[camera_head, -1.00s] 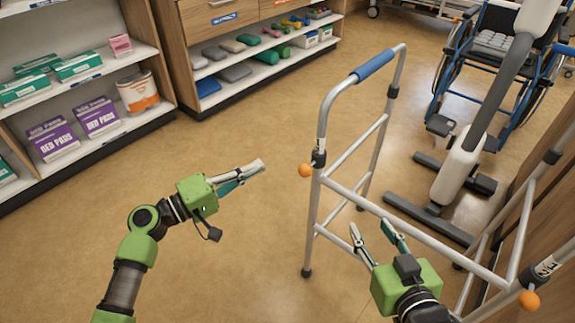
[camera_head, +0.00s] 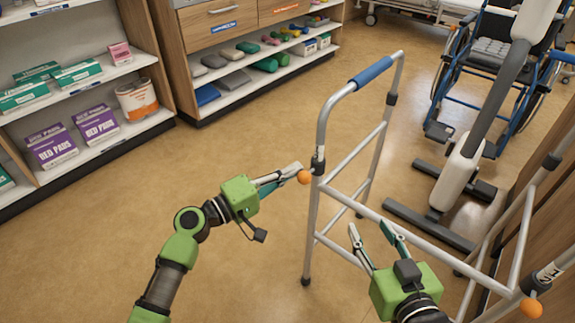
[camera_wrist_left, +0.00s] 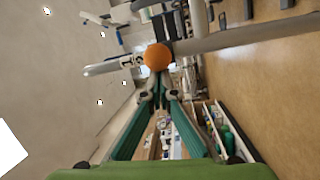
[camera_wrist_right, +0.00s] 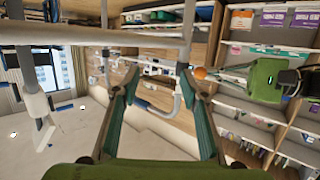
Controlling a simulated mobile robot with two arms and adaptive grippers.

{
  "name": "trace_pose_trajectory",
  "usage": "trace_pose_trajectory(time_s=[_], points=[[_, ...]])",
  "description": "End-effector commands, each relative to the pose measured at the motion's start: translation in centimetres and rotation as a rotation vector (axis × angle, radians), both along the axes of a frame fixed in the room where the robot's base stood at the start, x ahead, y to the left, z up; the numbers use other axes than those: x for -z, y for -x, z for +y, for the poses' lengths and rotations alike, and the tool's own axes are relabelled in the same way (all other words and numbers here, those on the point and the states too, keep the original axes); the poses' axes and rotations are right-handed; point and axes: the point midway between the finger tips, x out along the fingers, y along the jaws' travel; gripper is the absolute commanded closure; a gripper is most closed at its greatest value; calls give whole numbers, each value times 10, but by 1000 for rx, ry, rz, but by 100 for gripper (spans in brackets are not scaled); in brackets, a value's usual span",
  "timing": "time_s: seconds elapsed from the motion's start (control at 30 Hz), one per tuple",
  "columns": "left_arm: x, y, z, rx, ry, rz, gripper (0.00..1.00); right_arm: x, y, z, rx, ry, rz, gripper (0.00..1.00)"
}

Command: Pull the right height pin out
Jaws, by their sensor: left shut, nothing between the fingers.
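A walking frame (camera_head: 371,214) of grey tube stands on the floor and has two orange ball-ended height pins. One pin (camera_head: 304,177) is on the left upright; the other pin (camera_head: 530,308) is at the lower right of the head view. My left gripper (camera_head: 298,169) is shut and empty, its fingertips at the left upright's pin. In the left wrist view that ball (camera_wrist_left: 158,57) sits just beyond the fingertips (camera_wrist_left: 160,88); whether they touch I cannot tell. My right gripper (camera_head: 370,229) is open and empty near the crossbar. The right wrist view shows its fingers (camera_wrist_right: 157,72) apart.
Shelves with boxes (camera_head: 95,123) stand at the left, and a wooden drawer unit (camera_head: 230,33) at the back. A blue wheelchair (camera_head: 490,75) and a grey-white lift (camera_head: 460,165) stand behind the frame. The floor left of the frame is clear.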

Motion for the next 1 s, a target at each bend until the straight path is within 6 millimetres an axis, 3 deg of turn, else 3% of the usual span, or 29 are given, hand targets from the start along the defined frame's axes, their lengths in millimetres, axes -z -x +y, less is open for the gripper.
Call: trace_pose_trajectory(time_s=[0.37, 0.6, 1.0], points=[[1, 4, 2, 0, 0, 0, 100, 1, 0, 0, 1, 0, -3, 60], [0, 21, 14, 1, 0, 0, 100, -20, -6, 4, -8, -23, -95, 60], [-2, 18, 12, -1, 1, -1, 100, -20, -6, 4, -7, -22, -93, 60]])
